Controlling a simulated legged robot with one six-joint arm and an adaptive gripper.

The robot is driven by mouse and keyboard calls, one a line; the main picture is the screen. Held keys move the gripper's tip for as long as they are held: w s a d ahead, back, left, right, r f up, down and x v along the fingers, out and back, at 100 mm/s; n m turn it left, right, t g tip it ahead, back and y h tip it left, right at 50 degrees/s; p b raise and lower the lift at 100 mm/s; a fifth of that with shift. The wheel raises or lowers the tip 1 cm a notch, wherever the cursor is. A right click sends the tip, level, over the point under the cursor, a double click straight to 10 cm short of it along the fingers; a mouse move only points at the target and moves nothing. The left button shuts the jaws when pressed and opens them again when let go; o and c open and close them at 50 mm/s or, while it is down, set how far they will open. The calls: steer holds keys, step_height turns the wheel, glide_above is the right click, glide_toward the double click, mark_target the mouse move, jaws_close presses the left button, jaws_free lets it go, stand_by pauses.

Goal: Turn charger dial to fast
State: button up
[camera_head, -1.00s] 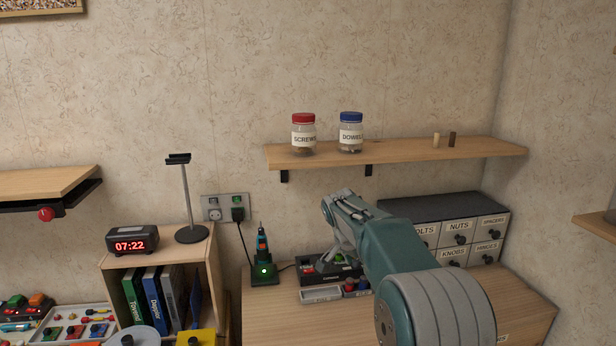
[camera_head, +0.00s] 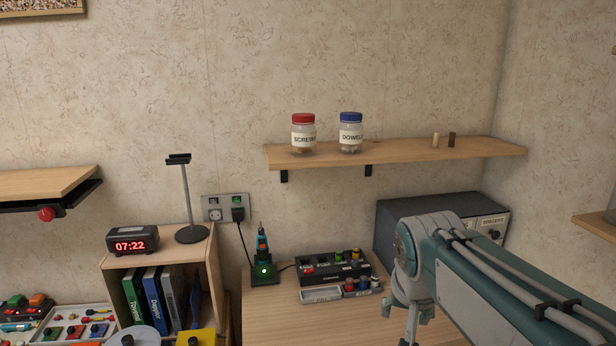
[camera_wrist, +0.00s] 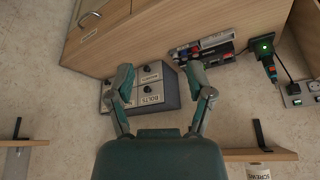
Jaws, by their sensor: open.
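The black charger unit (camera_head: 322,272) sits on the wooden bench top, with small red, green and yellow pieces on it. A dial and its setting are too small to tell apart. A green-lit stand (camera_head: 264,271) holding a teal tool is left of the unit. My gripper (camera_wrist: 160,84) is open and empty in the wrist view, which looks turned over. There the charger unit (camera_wrist: 190,51) lies beyond the right-hand finger, apart from the gripper as far as I can tell. In the head view my arm is right of the unit, with the fingers mostly hidden.
A dark cabinet (camera_head: 432,203) with labelled drawers stands behind my arm. A shelf (camera_head: 410,153) with two jars hangs above. A wall socket (camera_head: 225,208) with a plug is at left. Bare bench (camera_head: 290,325) lies in front of the unit.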

steer(key=s+f+n+t+y, duration=0.1)
steer(key=s+f+n, duration=0.2)
steer(key=s, duration=1.1)
step_height(320, 180, down, 2)
steer(key=shift+s+f, duration=0.15)
